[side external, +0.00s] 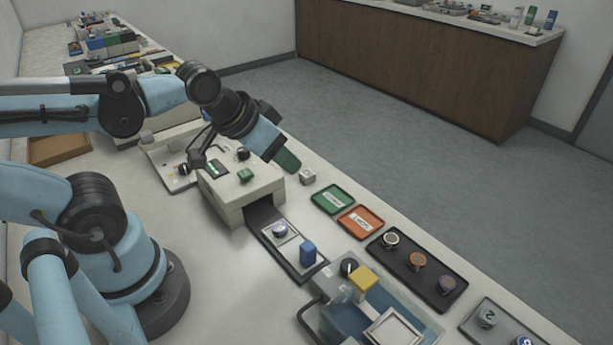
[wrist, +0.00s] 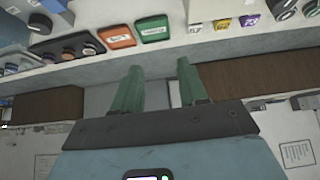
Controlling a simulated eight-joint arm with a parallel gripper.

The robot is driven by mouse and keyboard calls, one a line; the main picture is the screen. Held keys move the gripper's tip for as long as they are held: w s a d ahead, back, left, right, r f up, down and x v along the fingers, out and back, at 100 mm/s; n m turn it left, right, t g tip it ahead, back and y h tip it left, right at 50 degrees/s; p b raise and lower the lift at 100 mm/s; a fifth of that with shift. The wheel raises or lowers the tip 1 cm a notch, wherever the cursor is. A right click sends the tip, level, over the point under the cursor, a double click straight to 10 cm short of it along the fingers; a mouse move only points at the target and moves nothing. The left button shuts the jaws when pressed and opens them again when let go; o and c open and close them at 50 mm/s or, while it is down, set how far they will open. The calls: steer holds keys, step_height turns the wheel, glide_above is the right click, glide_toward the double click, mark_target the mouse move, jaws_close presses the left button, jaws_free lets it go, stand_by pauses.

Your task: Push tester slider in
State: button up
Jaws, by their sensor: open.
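The tester appears to be the beige box (side external: 240,190) in the middle of the bench, with a green button (side external: 245,175) on top. Its slider (side external: 293,259) sticks out of the front opening on a dark track. A round metal-rimmed piece (side external: 280,231) and an upright blue block (side external: 308,251) sit on the slider. My gripper (side external: 287,161) is above and behind the box, apart from the slider. In the wrist view its two green fingers (wrist: 160,68) are spread with nothing between them. The slider is not clearly visible in the wrist view.
A green tray (side external: 333,199) and an orange tray (side external: 361,222) lie right of the slider. A dark tray (side external: 417,264) holds round pieces. A clear-sided unit with a yellow block (side external: 363,278) stands close in front of the slider. A small cube (side external: 307,177) is near the bench edge.

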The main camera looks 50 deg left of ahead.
steer(key=shift+c, duration=0.7)
steer(key=shift+d, duration=0.25)
steer(key=g, duration=0.7)
glide_above(308, 245)
steer(key=shift+f, duration=5.65)
steer(key=shift+c, duration=0.4)
jaws_close()
